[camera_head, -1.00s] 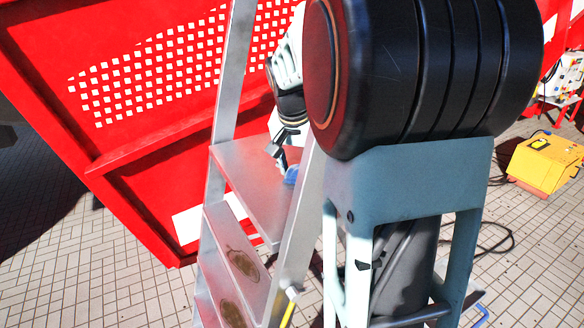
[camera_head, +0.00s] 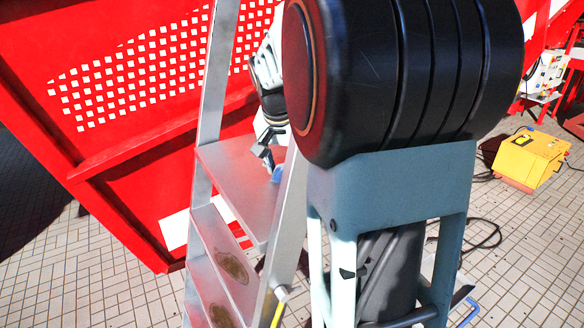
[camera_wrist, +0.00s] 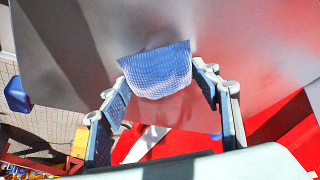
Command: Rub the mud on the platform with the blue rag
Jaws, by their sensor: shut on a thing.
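My gripper (camera_wrist: 160,85) is shut on the blue rag (camera_wrist: 157,70), which spans the gap between the two fingers in the wrist view. In the head view the gripper (camera_head: 266,152) is low over the grey metal platform (camera_head: 230,175) of the ladder, near its right side. A bit of the rag (camera_head: 277,174) shows there at the platform surface. The platform also fills the upper wrist view (camera_wrist: 230,35). A faint brownish patch (camera_wrist: 160,40) shows beside the rag; I cannot tell whether it is mud or shadow. My arm hides part of the platform.
Brown mud patches lie on the lower steps (camera_head: 230,266). The ladder's side rail (camera_head: 283,235) stands close to my arm. A red perforated metal wall (camera_head: 100,150) is behind the ladder. A yellow box (camera_head: 530,160) stands on the paving at the right.

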